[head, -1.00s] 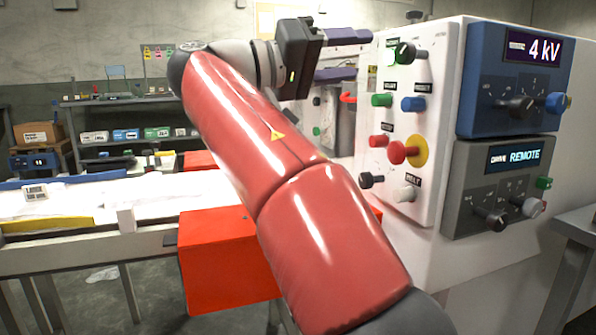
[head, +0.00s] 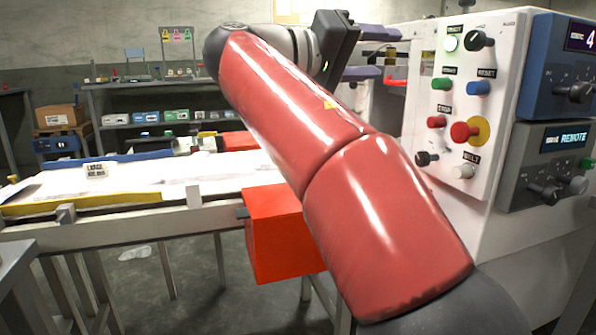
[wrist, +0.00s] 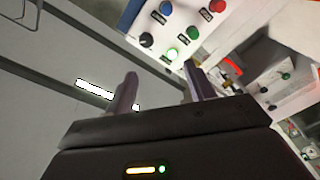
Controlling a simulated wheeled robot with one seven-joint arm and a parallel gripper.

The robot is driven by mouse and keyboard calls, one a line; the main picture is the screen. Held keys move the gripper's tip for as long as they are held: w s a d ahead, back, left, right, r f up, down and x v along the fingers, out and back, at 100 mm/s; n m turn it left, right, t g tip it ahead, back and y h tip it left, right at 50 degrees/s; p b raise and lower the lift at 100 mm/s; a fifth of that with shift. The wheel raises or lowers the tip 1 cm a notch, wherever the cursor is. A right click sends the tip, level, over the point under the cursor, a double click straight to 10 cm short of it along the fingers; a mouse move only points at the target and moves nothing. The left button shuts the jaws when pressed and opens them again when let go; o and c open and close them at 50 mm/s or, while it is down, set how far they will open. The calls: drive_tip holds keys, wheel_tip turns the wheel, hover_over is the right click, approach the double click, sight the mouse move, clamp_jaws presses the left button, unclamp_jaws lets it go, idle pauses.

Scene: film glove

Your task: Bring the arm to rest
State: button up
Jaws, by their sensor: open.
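My arm is red and reaches up and forward across the middle of the head view. My gripper (head: 388,62) is at its far end, in front of the white machine's left side. In the wrist view my gripper (wrist: 160,92) shows two purple fingers standing well apart with nothing between them. The control panel (wrist: 150,10) with its buttons and knobs lies beyond the fingertips, apart from them. In the head view the gripper is left of this panel (head: 463,110) and its green-lit button (head: 451,42).
The white machine also carries a blue unit (head: 556,70) and a grey REMOTE unit (head: 550,165) at right. A long white-topped table (head: 130,180) is at left, with a red box (head: 283,232) at its end. A shelf (head: 160,95) stands behind. Open floor shows below the table.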

drive_tip(key=s+d+f+n+y+p, duration=0.1)
drive_tip(key=s+d+f+n+y, duration=0.3)
drive_tip(key=f, duration=0.5)
drive_tip(key=s+d+f+n+y+p, duration=0.1)
drive_tip(key=d+f+y, duration=0.45)
drive_tip(key=f, duration=0.35)
drive_tip(key=s+a+f+y, duration=0.2)
drive_tip(key=s+f+y, duration=0.1)
drive_tip(key=s+f, duration=0.5)
drive_tip(key=s+a+f+m+g+y+p, duration=0.1)
drive_tip(key=s+a+f+y, duration=0.2)
drive_tip(key=s+f, duration=0.5)
wheel_tip(320, 180, down, 5)
drive_tip(key=shift+f+m+y+p, duration=0.15)
drive_tip(key=shift+m+y+p, duration=0.15)
drive_tip(key=shift+y, duration=0.35)
drive_tip(key=shift+s, duration=0.1)
